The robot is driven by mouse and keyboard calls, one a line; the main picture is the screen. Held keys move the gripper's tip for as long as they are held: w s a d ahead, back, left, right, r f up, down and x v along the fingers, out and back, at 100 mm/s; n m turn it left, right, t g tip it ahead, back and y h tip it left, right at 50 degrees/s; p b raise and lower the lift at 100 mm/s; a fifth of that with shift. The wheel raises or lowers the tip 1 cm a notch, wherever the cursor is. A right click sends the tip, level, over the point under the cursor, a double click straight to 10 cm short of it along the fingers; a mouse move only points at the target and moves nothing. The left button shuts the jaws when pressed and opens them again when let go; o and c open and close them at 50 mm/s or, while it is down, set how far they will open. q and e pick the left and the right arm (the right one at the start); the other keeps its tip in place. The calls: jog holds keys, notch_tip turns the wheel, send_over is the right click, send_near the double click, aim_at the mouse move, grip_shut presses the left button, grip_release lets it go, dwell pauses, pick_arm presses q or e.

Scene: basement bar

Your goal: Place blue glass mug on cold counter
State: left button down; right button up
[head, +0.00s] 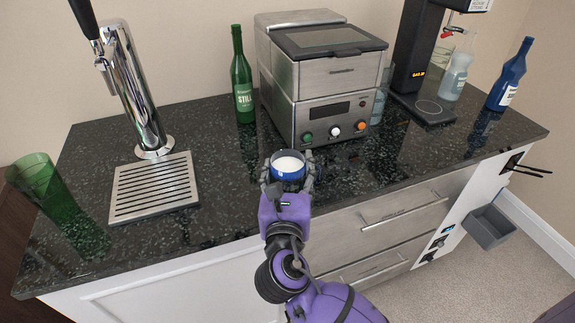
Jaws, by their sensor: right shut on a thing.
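The blue glass mug (287,174) shows as a blue rim around a white inside, in the middle of the head view. It is upright at the front part of the dark speckled counter (220,200), in front of the steel machine. My right gripper (288,170) is shut on the mug, with a finger on either side of it. I cannot tell whether the mug's base touches the counter, since the gripper hides its lower part. My left gripper is not in view.
A chrome tap (140,90) and drip tray (154,188) stand left, beside a green glass (42,180). A green bottle (242,80) and steel machine (318,85) stand behind the mug. A black dispenser (412,60) and blue bottle (508,80) are right. Counter between tray and machine is clear.

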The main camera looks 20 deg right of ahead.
jog(key=o, duration=1.3)
jog(key=shift+f, duration=0.1)
jog(key=shift+r, duration=0.2)
jog(key=v, duration=1.2)
jog(key=shift+b, duration=0.4)
